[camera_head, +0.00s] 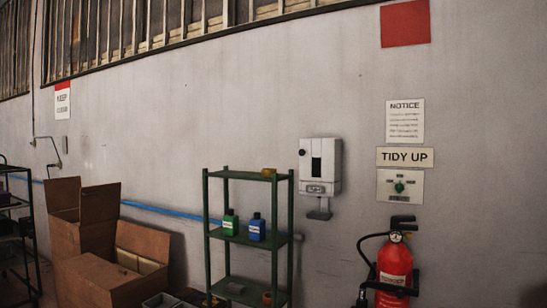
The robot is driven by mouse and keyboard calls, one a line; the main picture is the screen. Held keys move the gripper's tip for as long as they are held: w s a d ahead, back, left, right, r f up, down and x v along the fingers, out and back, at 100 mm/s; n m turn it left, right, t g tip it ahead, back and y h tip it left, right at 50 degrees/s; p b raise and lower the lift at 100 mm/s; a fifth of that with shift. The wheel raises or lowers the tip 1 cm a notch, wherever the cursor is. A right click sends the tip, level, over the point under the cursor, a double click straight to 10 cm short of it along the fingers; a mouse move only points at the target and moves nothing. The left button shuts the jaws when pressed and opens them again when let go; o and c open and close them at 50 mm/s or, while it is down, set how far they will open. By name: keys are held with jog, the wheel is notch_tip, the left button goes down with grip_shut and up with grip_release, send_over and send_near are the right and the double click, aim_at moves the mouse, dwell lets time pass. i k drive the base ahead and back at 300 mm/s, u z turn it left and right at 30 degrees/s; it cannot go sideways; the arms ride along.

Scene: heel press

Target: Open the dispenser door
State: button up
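A white wall dispenser (320,165) hangs on the grey wall, right of the middle of the view. Its front has a tall dark window (316,167), a dark round knob or lock at the upper left, and a small label low down. The front looks closed, with no gap that I can make out. My gripper is not in view.
A green shelf rack (209,210) with green (230,224) and blue (257,229) bottles stands left of the dispenser. A red fire extinguisher (394,267) is at the lower right, below a green-knobbed panel (400,186). Open cardboard boxes (98,285) stand at left.

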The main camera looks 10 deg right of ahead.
aim_at(327, 169)
jog(key=z, duration=0.85)
jog(key=i, duration=1.6)
jog(key=u, duration=0.7)
